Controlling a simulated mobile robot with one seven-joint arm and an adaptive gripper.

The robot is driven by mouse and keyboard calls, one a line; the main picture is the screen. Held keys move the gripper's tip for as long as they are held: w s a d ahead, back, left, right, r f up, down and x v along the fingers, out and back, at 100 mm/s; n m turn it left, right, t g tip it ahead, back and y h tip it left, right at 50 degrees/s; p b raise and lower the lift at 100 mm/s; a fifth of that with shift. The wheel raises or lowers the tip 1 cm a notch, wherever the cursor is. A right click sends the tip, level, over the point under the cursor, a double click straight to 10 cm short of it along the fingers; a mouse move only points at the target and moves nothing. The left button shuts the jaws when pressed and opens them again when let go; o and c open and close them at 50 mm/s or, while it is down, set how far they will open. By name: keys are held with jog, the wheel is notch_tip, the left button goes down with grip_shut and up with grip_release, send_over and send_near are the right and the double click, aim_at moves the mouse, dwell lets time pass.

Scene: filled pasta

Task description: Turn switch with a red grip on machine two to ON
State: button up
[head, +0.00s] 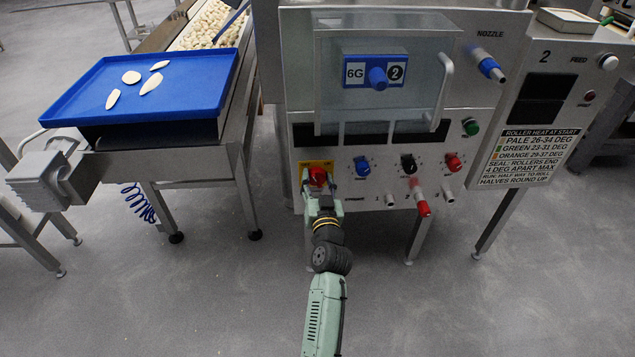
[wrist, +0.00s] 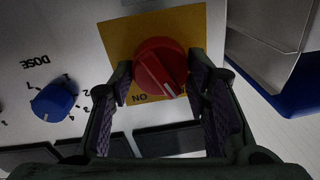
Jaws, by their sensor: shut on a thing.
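The switch with a red grip (head: 317,175) sits on a yellow plate (head: 304,165) at the lower left of the machine's front panel. In the wrist view the red grip (wrist: 158,62) is round, on the yellow plate (wrist: 190,22). Its white line points down and right. The upside-down word ON is printed below left of the grip, apart from the line. My gripper (head: 319,184) reaches the switch from below. In the wrist view its fingers (wrist: 161,85) stand on both sides of the grip, shut on it. Other markings on the plate are hidden or unclear.
A blue DOSE knob (wrist: 53,102) is beside the switch; in the head view the blue knob (head: 362,166), black knob (head: 408,163) and red knob (head: 453,162) line the panel. A blue tray (head: 190,85) stands left.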

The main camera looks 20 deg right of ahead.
jog(key=m, duration=0.4)
jog(key=m+p, duration=0.1)
jog(key=m, duration=0.2)
jog(key=shift+d+r+m, duration=0.1)
jog(key=shift+m, duration=0.3)
jog(key=m+p, duration=0.1)
jog(key=m, duration=0.2)
jog(key=m+h+p, duration=0.1)
jog(key=m+p, duration=0.1)
jog(key=m, duration=0.1)
jog(key=shift+f+m, duration=0.2)
jog(key=shift+m, duration=0.1)
jog(key=o, duration=1.2)
jog(key=shift+f, duration=0.1)
jog(key=shift+c, duration=0.2)
jog(key=v, duration=0.7)
jog(key=shift+s, duration=0.25)
